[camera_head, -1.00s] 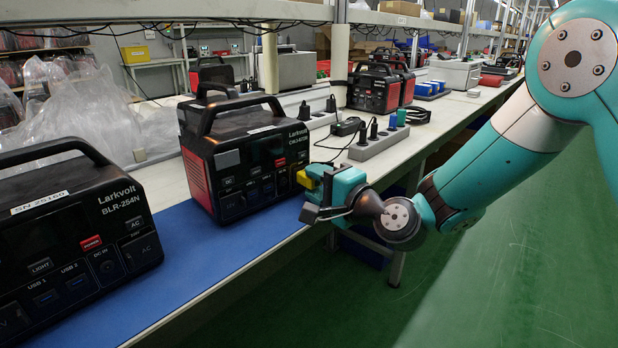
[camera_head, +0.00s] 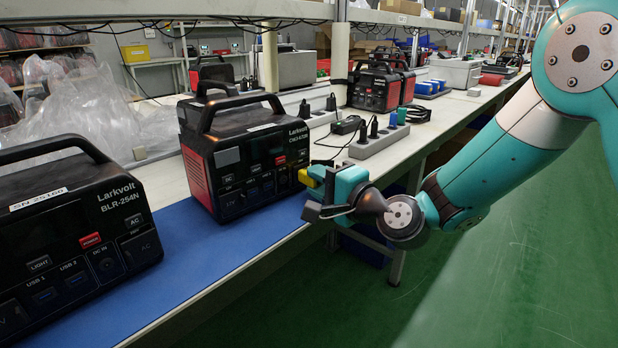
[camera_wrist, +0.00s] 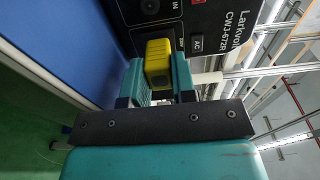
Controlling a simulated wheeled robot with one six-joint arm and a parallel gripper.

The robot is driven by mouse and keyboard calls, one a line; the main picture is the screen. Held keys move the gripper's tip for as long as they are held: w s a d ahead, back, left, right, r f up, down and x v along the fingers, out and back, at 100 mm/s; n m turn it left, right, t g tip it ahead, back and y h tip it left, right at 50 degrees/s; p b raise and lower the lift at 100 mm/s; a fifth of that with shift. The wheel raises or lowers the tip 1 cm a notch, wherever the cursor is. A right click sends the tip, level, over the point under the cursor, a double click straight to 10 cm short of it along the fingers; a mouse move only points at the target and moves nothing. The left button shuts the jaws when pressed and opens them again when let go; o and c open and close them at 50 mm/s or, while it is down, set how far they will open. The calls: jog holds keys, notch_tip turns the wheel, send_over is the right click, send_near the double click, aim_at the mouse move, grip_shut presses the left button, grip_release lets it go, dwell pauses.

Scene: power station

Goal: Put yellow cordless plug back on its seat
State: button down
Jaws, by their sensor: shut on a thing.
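My gripper (camera_head: 318,190) is shut on the yellow plug (camera_head: 307,178), which sticks out past the fingertips. In the wrist view the yellow plug (camera_wrist: 158,62) sits between the two teal fingers of my gripper (camera_wrist: 158,72). It faces the lower front panel of the black and red power station marked CWJ-672R (camera_head: 205,165), near its right corner. In the wrist view that panel (camera_wrist: 205,22) shows a round port and an AC label close to the plug. The plug's far end is hidden, so I cannot tell whether it touches the panel.
A second power station (camera_head: 75,235) stands at left on the blue mat (camera_head: 205,262). A grey power strip (camera_head: 372,147) with black, blue and green plugs lies behind my gripper. The bench edge runs below my gripper. The green floor (camera_head: 480,285) at right is clear.

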jog(key=b+v, duration=0.3)
jog(key=shift+s+d, duration=0.25)
dwell(0.4)
jog(key=shift+r, duration=0.1)
